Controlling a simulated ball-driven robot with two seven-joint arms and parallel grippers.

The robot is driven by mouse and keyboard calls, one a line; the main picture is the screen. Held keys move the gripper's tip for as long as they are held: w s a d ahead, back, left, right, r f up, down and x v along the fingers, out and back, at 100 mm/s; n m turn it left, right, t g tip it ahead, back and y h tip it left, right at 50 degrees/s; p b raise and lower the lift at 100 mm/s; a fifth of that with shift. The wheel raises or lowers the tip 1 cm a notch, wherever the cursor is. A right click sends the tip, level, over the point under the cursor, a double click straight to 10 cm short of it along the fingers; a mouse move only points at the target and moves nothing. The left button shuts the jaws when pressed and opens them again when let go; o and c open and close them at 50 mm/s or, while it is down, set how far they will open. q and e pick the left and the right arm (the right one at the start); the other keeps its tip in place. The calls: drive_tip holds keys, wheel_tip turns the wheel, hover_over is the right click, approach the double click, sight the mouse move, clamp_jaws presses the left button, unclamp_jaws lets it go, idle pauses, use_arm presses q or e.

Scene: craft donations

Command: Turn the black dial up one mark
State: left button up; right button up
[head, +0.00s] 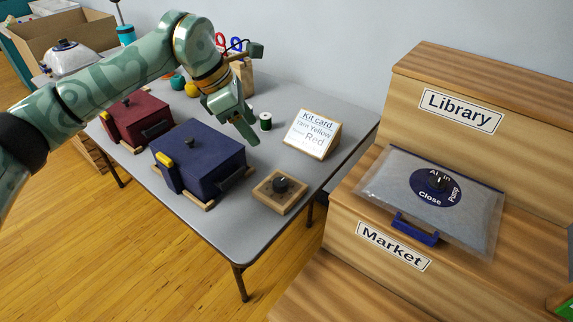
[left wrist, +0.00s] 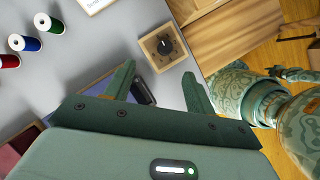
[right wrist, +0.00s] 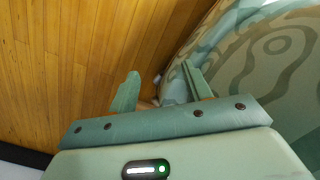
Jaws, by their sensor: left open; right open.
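The black dial (head: 281,185) sits on a small square wooden block (head: 264,198) near the front right of the grey table. It also shows in the left wrist view (left wrist: 167,47), ahead of the fingers. Its marks are too small to read. My left gripper (head: 247,128) is open and empty above the table, behind and to the left of the dial, apart from it; its fingers show in the left wrist view (left wrist: 160,85). My right gripper (right wrist: 160,85) is open and empty over the wooden floor beside my own body; it is not in the head view.
A blue box (head: 215,160) with a knob lid stands left of the dial block, a red box (head: 135,118) beyond it. A kit card (head: 312,133) and a green spool (head: 266,121) stand behind. Wooden steps (head: 350,240) with a clear bag (head: 400,180) rise at right.

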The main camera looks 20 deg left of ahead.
use_arm(q)
drive_tip(key=s, duration=0.1)
drive_tip(key=b, duration=0.2)
approach(280, 182)
drive_tip(key=shift+m+g, duration=0.3)
drive_tip(key=shift+g, duration=0.1)
drive_tip(key=b+x, duration=0.1)
drive_tip(key=x, duration=0.1)
drive_tip(key=b+x, duration=0.3)
drive_tip(key=x, duration=0.2)
drive_tip(key=shift+w, duration=0.35)
drive_tip(key=shift+w+d+f+b, duration=0.1)
drive_tip(key=shift+d+f+b, duration=0.15)
drive_tip(key=shift+f+b, duration=0.3)
drive_tip(key=shift+f, duration=0.1)
use_arm(e)
drive_tip(key=d+f+n, duration=0.1)
drive_tip(key=d+f, duration=0.3)
drive_tip(key=shift+w+f+g+h, duration=0.2)
drive_tip(key=shift+f+g+h, duration=0.15)
drive_tip(key=shift+g+h, duration=0.05)
use_arm(q)
drive_tip(key=shift+c, duration=0.3)
drive_tip(key=c, duration=0.9)
